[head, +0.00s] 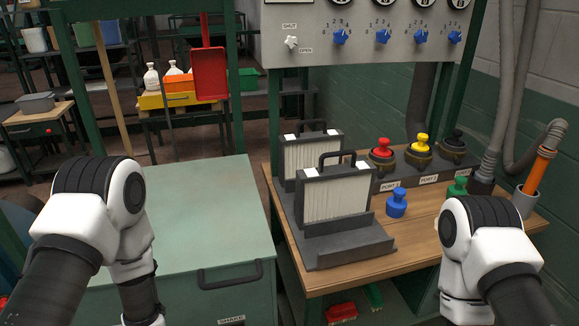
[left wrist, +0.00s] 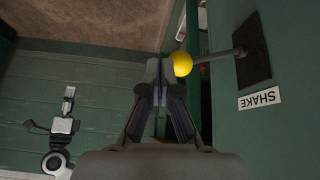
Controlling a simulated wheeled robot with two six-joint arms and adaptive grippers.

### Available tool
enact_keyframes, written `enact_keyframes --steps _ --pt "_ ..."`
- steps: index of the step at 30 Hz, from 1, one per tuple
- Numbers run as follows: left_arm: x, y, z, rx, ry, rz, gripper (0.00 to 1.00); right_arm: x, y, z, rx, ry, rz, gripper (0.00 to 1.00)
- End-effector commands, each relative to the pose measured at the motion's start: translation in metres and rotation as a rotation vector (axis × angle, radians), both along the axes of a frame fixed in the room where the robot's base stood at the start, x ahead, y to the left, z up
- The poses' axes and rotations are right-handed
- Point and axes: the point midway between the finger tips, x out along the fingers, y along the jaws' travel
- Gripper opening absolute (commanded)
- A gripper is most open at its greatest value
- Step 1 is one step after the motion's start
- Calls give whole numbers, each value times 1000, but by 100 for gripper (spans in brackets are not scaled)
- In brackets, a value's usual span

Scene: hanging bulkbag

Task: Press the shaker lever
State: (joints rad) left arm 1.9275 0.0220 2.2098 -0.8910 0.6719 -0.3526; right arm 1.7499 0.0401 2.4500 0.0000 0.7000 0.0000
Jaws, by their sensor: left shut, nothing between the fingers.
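The shaker lever shows in the left wrist view as a grey rod (left wrist: 218,54) with a yellow ball knob (left wrist: 182,64). The rod sticks out from a dark plate (left wrist: 252,52) on a green panel, beside an upside-down SHAKE label (left wrist: 259,99). My left gripper (left wrist: 160,70) is shut and empty, its fingertips right beside the knob; I cannot tell whether they touch. In the head view the lever and both grippers are out of sight. My right gripper (left wrist: 68,104) shows small at the left of the left wrist view, its jaw state unclear.
A green cabinet (head: 190,205) bears a SHAKE label (head: 231,320) low on its front. To its right a wooden bench (head: 425,240) holds filter panels (head: 335,198), a blue knob (head: 396,203) and capped ports (head: 383,148). A control panel (head: 360,55) stands above.

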Motion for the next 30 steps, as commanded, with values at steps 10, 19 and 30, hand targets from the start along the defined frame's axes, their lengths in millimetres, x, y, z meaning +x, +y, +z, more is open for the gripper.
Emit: enact_keyframes --steps 10,19,30 --pt "-145 97 -45 341 461 1081 0 0 0 0 0 0 0 40" --pt "-143 101 -45 340 463 1159 0 0 0 0 0 0 0 40" --pt "-145 94 -46 321 492 1149 0 0 0 0 0 0 0 40"
